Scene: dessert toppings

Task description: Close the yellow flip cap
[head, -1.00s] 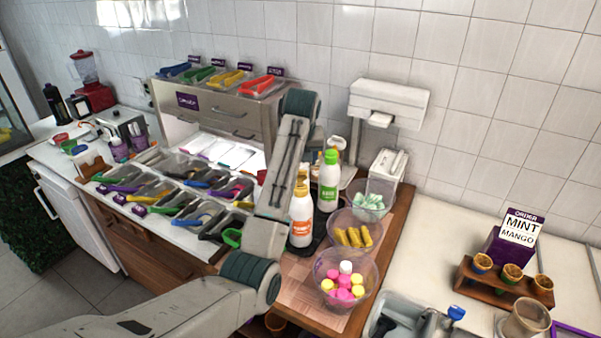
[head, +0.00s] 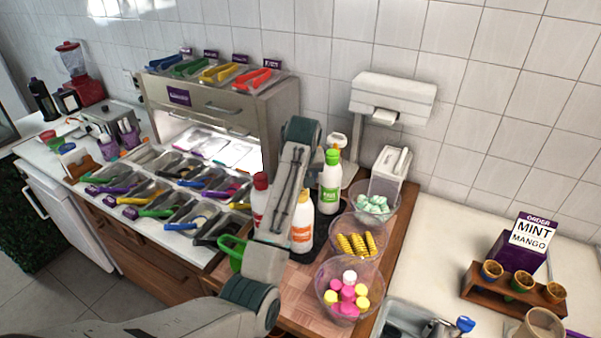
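A white bottle with an orange label (head: 302,232) stands on a dark tray, right behind my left arm. My arm covers part of its top, and I cannot make out a yellow flip cap or tell whether it is open. A white bottle with a green cap (head: 330,182) stands behind it to the right. A red-topped bottle (head: 260,190) shows partly to the left of my arm. My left arm comes in from the lower left and rises in front of the bottles; its gripper is hidden. My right gripper is not in view.
Clear bowls of yellow pieces (head: 340,246) and pink, white and yellow balls (head: 330,302) stand close right of the bottles. Topping bins with scoops (head: 165,212) and a steel tong cabinet (head: 225,112) lie left. The right counter (head: 438,235) has free room.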

